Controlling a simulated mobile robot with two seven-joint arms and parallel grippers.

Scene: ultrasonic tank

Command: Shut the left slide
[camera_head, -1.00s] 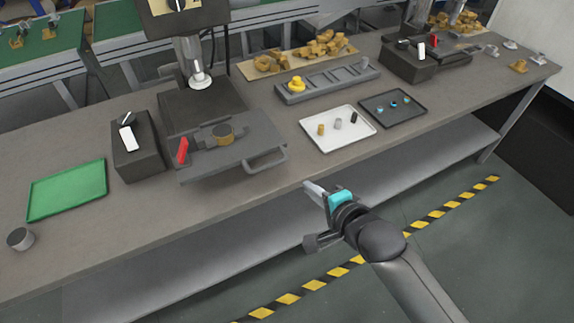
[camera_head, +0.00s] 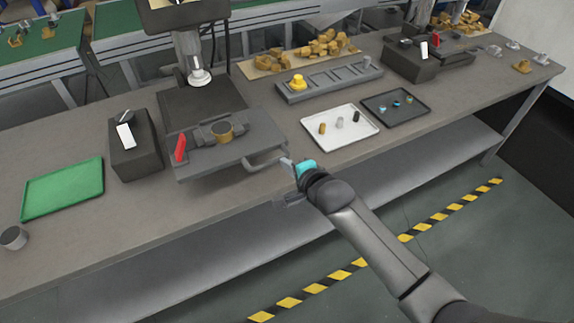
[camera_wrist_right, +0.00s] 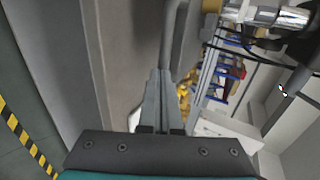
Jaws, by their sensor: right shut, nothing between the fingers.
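The left slide (camera_head: 202,157) is a flat grey plate that sticks out from the base of the left press toward the table's front edge. It carries a brass round part (camera_head: 224,131) in a grey clamp and a red lever (camera_head: 180,147). Its bar handle (camera_head: 263,166) is on the front edge. My right gripper (camera_head: 286,163) is shut and empty, with its fingertips at the right end of the handle. In the right wrist view the shut fingers (camera_wrist_right: 164,97) point at a grey bar, probably the handle; contact cannot be told. My left gripper is out of view.
A black box with a white switch (camera_head: 126,137) stands left of the slide. A white tray (camera_head: 340,141) and a dark tray (camera_head: 396,116) lie to the right. A green tray (camera_head: 63,189) and a grey cup (camera_head: 13,238) are at left. A second station (camera_head: 428,58) stands far right.

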